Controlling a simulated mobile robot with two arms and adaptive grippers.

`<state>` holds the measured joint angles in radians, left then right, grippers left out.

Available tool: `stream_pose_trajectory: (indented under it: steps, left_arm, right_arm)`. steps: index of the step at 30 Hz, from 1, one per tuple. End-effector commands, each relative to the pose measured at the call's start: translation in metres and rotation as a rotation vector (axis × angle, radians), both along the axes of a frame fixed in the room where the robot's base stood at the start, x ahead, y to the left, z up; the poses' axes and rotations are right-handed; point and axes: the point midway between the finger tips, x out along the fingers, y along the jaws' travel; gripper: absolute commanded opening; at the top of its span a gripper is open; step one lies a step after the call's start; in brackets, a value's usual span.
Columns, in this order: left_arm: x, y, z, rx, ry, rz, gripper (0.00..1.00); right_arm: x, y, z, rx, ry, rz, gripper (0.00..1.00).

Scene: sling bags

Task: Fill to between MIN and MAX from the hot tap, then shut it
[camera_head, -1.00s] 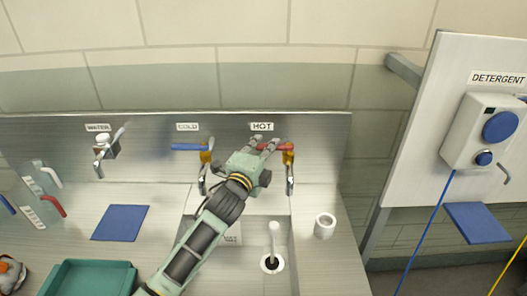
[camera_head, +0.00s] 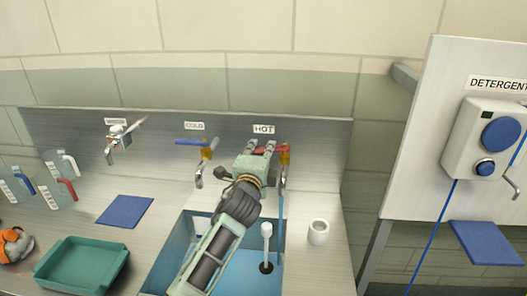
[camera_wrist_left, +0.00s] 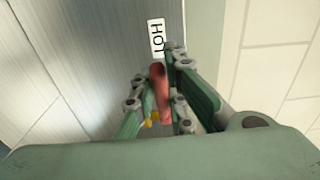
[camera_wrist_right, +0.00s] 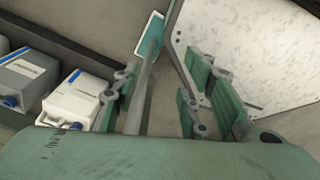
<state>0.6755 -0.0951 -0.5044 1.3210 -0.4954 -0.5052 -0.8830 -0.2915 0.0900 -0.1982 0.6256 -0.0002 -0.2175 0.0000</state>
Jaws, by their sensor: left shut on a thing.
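My left gripper (camera_head: 262,148) is shut on the red lever (camera_head: 284,149) of the hot tap, under the HOT label (camera_head: 264,129). The left wrist view shows the lever (camera_wrist_left: 159,88) between the fingers. A thin blue stream (camera_head: 281,215) runs from the hot tap's spout (camera_head: 283,178) into the sink. The sink basin (camera_head: 181,235) looks blue inside, with water (camera_head: 236,272) around a white standpipe (camera_head: 266,231). My arm covers part of the basin, and I see no MIN or MAX marks. My right gripper (camera_wrist_right: 155,92) is open, seen only in its wrist view.
The cold tap (camera_head: 203,165) and water tap (camera_head: 117,142) stand left along the steel backsplash. A white cup (camera_head: 318,232) stands right of the sink. A detergent dispenser (camera_head: 489,135) hangs right.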

Motion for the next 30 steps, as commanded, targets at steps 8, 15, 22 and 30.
stream_pose_trajectory:
  steps: [8,15,22,30]
  left_arm:
    - [-0.006,-0.001,-0.004,0.004,0.0,0.077,0.0]
    - [-0.007,0.0,-0.002,0.005,0.003,0.093,0.0]
    - [-0.007,0.0,-0.003,0.005,0.003,0.092,0.2]
    - [-0.007,0.0,-0.001,0.001,0.001,0.091,0.31]
  right_arm:
    - [-0.014,0.001,-0.019,0.001,0.021,-0.002,0.4]
    - [-0.016,0.02,-0.019,0.022,0.023,-0.002,0.4]
    - [-0.014,0.011,-0.019,0.013,0.021,0.0,0.4]
    - [-0.011,0.006,-0.019,0.006,0.017,-0.001,0.4]
